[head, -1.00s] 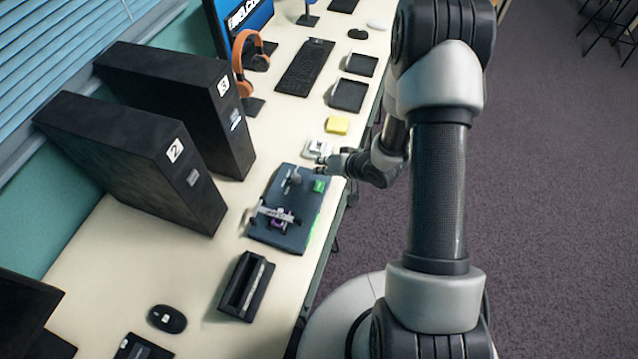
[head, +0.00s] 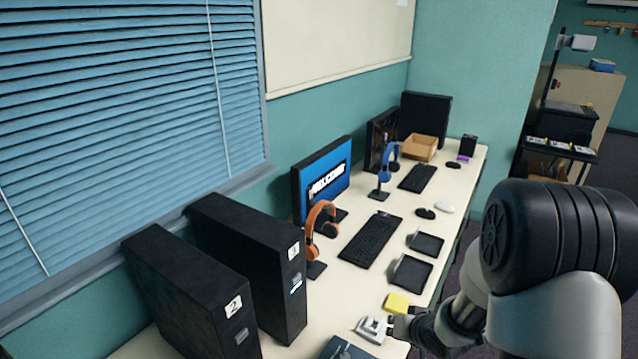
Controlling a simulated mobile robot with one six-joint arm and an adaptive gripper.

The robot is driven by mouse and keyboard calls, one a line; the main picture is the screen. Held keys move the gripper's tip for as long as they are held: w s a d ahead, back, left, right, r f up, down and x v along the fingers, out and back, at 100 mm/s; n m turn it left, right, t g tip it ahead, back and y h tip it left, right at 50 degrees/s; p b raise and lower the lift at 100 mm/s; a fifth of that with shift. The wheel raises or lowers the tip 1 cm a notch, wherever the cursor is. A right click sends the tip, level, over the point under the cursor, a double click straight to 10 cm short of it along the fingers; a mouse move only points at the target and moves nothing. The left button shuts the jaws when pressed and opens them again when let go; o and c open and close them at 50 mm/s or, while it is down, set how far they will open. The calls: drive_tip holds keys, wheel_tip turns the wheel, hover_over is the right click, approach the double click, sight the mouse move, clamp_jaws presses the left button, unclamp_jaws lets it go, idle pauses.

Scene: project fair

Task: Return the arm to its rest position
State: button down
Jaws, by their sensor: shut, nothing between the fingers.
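My arm fills the lower right of the head view, with a large dark joint and grey links. My gripper (head: 399,326) is small and partly hidden at the bottom, over the front edge of the table. Its fingers look closed and empty, pointing left. A small white device (head: 372,329) lies on the table just left of the fingertips; I cannot tell whether they touch. A yellow block (head: 397,303) lies just behind the gripper. The corner of a dark board (head: 347,349) shows at the bottom edge.
Black computer towers numbered 2 (head: 190,300) and 3 (head: 255,265) stand at the left. Orange headphones (head: 318,225), a monitor (head: 322,180), a keyboard (head: 370,240) and two black trays (head: 411,272) sit farther along the table. A cardboard box (head: 421,147) stands at the far end.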

drive_tip(key=s+d+r+g+h, duration=0.1)
drive_tip(key=s+r+h, duration=0.1)
drive_tip(key=s+r, duration=0.5)
drive_tip(key=s+d+r+h, duration=0.1)
drive_tip(key=s+r+h, duration=0.15)
drive_tip(key=r, duration=0.85)
drive_tip(key=s+a+r+n+g+y, duration=0.1)
drive_tip(key=s+a+r, duration=0.2)
drive_tip(key=s, duration=0.6)
drive_tip(key=s+a+r+g+y, duration=0.1)
drive_tip(key=s+a+r, duration=0.2)
drive_tip(key=s, duration=0.7)
drive_tip(key=shift+s+a+n, duration=0.2)
drive_tip(key=shift+a+n, duration=0.2)
drive_tip(key=shift+a, duration=0.05)
drive_tip(key=shift+w+y, duration=0.1)
drive_tip(key=shift+y, duration=0.15)
